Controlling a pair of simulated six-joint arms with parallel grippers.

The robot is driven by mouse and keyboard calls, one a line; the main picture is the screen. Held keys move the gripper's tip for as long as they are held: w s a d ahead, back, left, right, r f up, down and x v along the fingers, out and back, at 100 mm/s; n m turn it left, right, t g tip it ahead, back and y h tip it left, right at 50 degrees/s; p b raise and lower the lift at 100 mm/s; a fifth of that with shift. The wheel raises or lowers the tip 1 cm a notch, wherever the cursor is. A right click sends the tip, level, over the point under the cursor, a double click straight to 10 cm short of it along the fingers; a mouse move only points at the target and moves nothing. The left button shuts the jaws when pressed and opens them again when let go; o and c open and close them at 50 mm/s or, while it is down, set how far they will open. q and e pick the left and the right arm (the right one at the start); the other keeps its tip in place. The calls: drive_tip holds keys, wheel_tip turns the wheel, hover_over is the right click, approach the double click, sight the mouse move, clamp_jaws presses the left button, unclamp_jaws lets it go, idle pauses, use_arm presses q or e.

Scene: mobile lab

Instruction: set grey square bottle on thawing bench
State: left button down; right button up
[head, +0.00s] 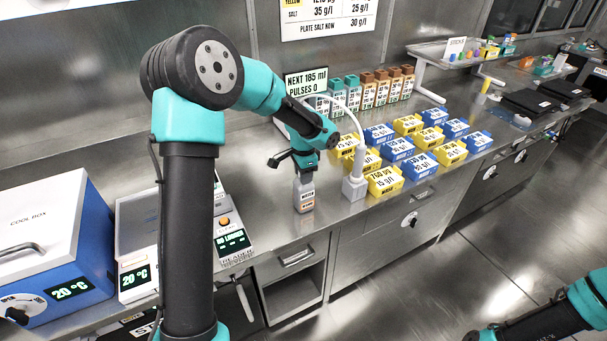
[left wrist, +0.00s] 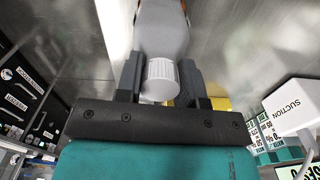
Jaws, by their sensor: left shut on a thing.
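A grey square bottle (head: 305,193) with a white and orange label is upright at the counter's front part in the head view. My left gripper (head: 303,172) is above it and shut on its upper part. The left wrist view shows the bottle's grey body (left wrist: 162,30) and white ribbed cap (left wrist: 161,78) between the two fingers. I cannot tell whether its base touches the steel counter (head: 262,195). No thawing bench label is readable. My right gripper (head: 478,335) is at the bottom right edge, partly cut off, and its fingers are unclear.
A grey-white suction stand (head: 354,187) with a curved tube is just right of the bottle. Rows of yellow and blue boxes (head: 384,180) lie beyond it. Left are a cool box (head: 42,230) and a unit reading 20 °C (head: 136,277). Bare counter lies left of the bottle.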

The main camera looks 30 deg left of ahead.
use_arm(q)
drive_tip(key=shift+f, duration=0.25)
drive_tip(key=c, duration=0.7)
unclamp_jaws()
drive_tip(key=shift+c, duration=0.2)
drive_tip(key=shift+r, duration=0.15)
wheel_tip(320, 180, up, 12)
